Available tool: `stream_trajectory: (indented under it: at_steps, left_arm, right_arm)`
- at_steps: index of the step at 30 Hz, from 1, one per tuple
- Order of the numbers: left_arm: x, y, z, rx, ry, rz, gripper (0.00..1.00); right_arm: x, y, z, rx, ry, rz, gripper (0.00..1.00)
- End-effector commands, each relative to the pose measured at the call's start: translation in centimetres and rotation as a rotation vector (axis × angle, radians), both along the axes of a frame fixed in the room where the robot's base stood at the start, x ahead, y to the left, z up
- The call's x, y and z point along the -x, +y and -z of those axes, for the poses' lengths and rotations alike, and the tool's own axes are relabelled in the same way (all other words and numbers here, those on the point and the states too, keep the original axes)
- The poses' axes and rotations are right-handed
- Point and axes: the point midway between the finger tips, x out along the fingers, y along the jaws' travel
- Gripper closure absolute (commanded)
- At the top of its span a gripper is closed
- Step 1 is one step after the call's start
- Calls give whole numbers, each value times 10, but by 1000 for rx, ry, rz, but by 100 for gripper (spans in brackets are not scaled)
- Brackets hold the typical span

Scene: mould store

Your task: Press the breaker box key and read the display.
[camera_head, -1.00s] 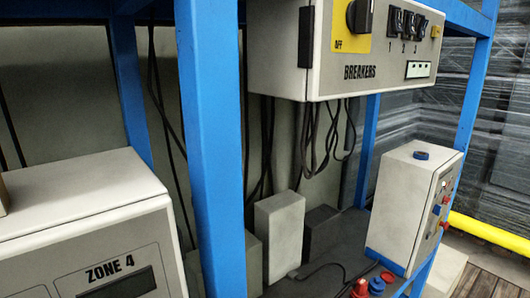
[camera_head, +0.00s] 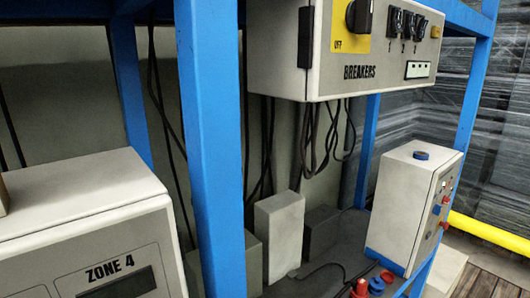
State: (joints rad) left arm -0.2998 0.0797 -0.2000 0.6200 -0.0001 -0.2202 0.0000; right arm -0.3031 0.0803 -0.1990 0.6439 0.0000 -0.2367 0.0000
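The breaker box (camera_head: 283,55) is a pale box marked BREAKERS, at the top centre right under the blue frame. Its front has a black rotary knob (camera_head: 359,16) on a yellow plate, several black switches (camera_head: 405,24) in a row, and a small yellow key (camera_head: 435,32) at the right. A small light panel (camera_head: 418,70) with dark marks sits below the switches; I cannot read anything on it. Neither of my grippers is in view.
A blue upright post (camera_head: 211,150) stands in front of the breaker box's left side. A ZONE 4 box (camera_head: 90,225) with a dark display fills the lower left. A smaller white box (camera_head: 412,205) with red and blue buttons stands lower right. Black cables (camera_head: 320,140) hang below the breakers.

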Motion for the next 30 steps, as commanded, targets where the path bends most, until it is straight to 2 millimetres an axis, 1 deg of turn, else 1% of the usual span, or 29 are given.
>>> stream_trajectory:
  at_steps: [3,8,9,11,15,24,30]
  left_arm:
    - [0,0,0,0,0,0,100]
    - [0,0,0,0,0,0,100]
    - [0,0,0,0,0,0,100]
    - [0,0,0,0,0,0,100]
    - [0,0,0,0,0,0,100]
    - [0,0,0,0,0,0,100]
    - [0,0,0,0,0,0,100]
  right_arm:
    - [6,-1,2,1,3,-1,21]
    - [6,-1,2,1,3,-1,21]
    - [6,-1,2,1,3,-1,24]
    - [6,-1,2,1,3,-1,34]
    - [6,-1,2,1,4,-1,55]
    - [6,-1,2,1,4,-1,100]
    - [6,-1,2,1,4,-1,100]
